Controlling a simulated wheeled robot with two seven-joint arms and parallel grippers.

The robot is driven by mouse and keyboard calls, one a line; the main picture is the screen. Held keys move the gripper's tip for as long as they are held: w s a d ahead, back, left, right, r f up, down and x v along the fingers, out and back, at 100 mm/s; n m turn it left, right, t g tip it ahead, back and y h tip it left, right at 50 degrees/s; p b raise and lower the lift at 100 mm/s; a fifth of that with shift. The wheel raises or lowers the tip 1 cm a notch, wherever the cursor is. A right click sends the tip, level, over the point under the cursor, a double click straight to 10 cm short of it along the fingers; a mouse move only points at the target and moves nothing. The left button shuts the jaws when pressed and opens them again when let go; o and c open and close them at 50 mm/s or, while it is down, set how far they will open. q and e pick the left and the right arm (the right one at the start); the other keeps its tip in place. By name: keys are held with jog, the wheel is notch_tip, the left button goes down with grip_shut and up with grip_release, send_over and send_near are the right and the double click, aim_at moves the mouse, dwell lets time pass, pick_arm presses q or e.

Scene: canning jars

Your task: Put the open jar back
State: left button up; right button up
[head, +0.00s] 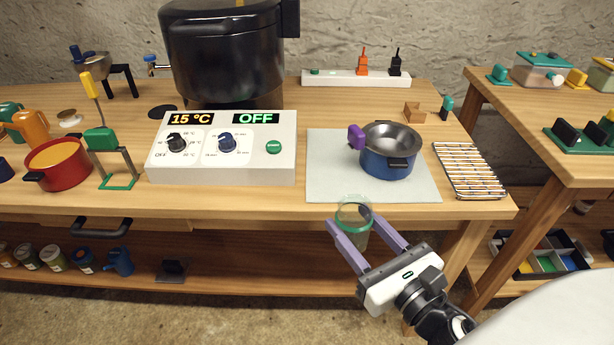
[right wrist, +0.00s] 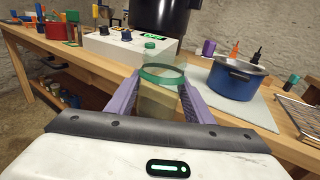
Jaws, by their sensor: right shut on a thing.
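The open jar (head: 353,217) is clear glass with a green rim and no lid on it. My right gripper (head: 366,229) is shut on the jar, with one purple finger on each side, and holds it upright just in front of the table's front edge. In the right wrist view the jar (right wrist: 161,94) stands between the two purple fingers, and its rim is clear of them. My left gripper is not in view.
A grey mat (head: 325,170) bears a blue pot (head: 386,162) with a purple handle piece. A wire rack (head: 468,172) lies to its right. A control box (head: 222,165) reads 15 °C and OFF, with a large black canner (head: 222,60) behind it. A lower shelf (head: 220,269) holds several jars.

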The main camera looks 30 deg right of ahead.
jog(key=w+d, duration=0.2)
jog(key=d, duration=0.4)
jog(key=shift+h, duration=0.3)
jog(key=w, duration=0.4)
jog(key=w+p, duration=0.1)
jog(key=w, duration=0.7)
jog(key=shift+w+d+r+p, duration=0.15)
jog(key=shift+d+p, duration=0.1)
jog(key=shift+p, duration=0.15)
jog(key=w, duration=0.5)
jog(key=shift+d, duration=0.2)
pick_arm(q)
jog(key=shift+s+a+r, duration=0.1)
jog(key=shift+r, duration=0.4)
pick_arm(e)
jog(key=shift+s, duration=0.25)
jog(key=shift+f, duration=0.2)
jog(key=shift+f, duration=0.15)
jog(key=o, duration=1.4)
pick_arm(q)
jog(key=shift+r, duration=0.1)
